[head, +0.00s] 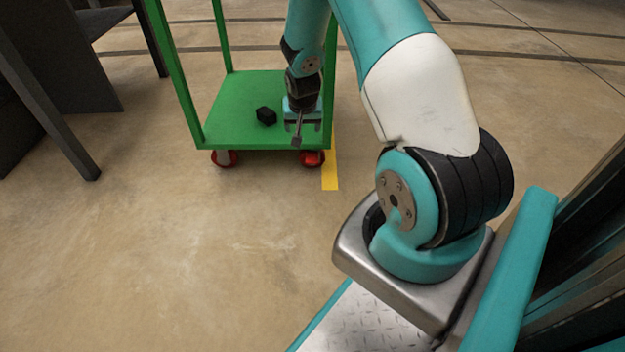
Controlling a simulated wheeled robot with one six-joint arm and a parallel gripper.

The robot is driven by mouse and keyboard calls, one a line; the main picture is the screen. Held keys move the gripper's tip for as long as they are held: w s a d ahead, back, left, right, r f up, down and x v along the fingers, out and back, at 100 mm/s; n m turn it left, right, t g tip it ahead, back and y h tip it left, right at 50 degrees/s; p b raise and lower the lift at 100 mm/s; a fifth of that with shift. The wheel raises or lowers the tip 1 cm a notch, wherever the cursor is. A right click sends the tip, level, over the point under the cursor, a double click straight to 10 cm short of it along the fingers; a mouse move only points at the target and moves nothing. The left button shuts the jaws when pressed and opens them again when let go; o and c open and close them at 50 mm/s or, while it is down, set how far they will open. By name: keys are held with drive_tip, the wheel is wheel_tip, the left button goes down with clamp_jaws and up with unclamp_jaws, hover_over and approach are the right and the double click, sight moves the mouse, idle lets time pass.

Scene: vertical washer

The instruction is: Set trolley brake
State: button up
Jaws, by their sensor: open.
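The green trolley (235,97) stands upright in the upper middle of the head view, with a flat deck and tall posts. Two red wheels show under its near edge, the left wheel (224,158) and the right wheel (312,158). My gripper (303,126) points down at the deck's near right corner, above or in front of the right wheel. It is open, with nothing seen between its fingers. No brake lever can be made out clearly.
A yellow floor stripe (329,170) runs along the trolley's right side. A dark grey frame (62,115) stands at the left. The concrete floor in front of the trolley is clear.

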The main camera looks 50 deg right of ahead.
drive_tip(key=b, duration=0.2)
approach(312, 161)
drive_tip(key=shift+m+h, duration=0.3)
drive_tip(key=shift+h, duration=0.1)
drive_tip(key=b+x, duration=0.9)
drive_tip(key=b, duration=0.1)
drive_tip(key=shift+w+a+f, duration=0.1)
drive_tip(key=shift+a+f, duration=0.05)
drive_tip(key=shift+a, duration=0.1)
